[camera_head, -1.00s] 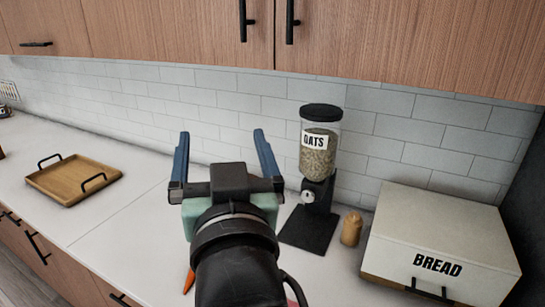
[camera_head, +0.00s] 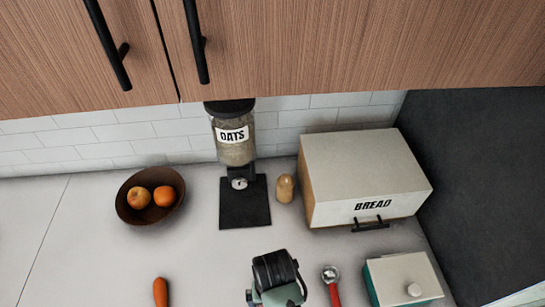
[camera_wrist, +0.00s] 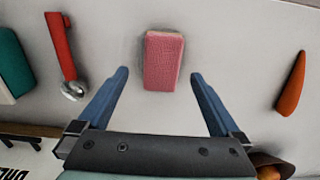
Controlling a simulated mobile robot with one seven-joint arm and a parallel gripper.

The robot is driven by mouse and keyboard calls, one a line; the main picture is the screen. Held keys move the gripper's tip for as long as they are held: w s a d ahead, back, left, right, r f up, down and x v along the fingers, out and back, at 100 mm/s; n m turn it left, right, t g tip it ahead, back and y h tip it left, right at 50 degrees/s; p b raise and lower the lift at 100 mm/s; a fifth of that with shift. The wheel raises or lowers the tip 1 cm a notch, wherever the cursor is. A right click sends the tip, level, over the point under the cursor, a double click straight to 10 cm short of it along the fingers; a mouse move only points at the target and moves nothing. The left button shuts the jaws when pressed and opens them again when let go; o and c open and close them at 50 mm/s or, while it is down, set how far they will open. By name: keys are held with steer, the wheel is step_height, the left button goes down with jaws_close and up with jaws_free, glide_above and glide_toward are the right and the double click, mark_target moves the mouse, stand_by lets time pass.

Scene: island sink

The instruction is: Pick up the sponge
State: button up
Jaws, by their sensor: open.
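The sponge (camera_wrist: 164,61) is a pink rectangular block lying on the white counter. In the wrist view it is at the upper middle, between and beyond the fingertips. My gripper (camera_wrist: 158,74) is open and empty, with its two blue fingers spread wider than the sponge. The fingers do not touch it. In the head view only the wrist part of my arm shows at the bottom edge; the fingers and the sponge are not visible there.
A carrot (camera_head: 160,291) lies to one side, and a red-handled scoop (camera_head: 332,282) to the other. A green box with a white lid (camera_head: 403,278) stands at the right. Behind are a fruit bowl (camera_head: 128,211), an oats dispenser (camera_head: 235,145), a small shaker (camera_head: 285,188) and a bread box (camera_head: 365,165).

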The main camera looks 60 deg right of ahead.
steer(key=shift+w+f+p, duration=0.15)
steer(key=shift+f+p, duration=0.25)
steer(key=shift+f, duration=1.25)
steer(key=shift+w+f+p, duration=0.1)
steer(key=shift+f+p, duration=0.25)
steer(key=shift+f, duration=1.25)
steer(key=c, duration=1.3)
steer(key=shift+d+r, duration=0.1)
steer(key=shift+r, duration=0.1)
step_height(320, 180, up, 10)
steer(key=shift+f+b, duration=0.15)
steer(key=shift+b, duration=0.5)
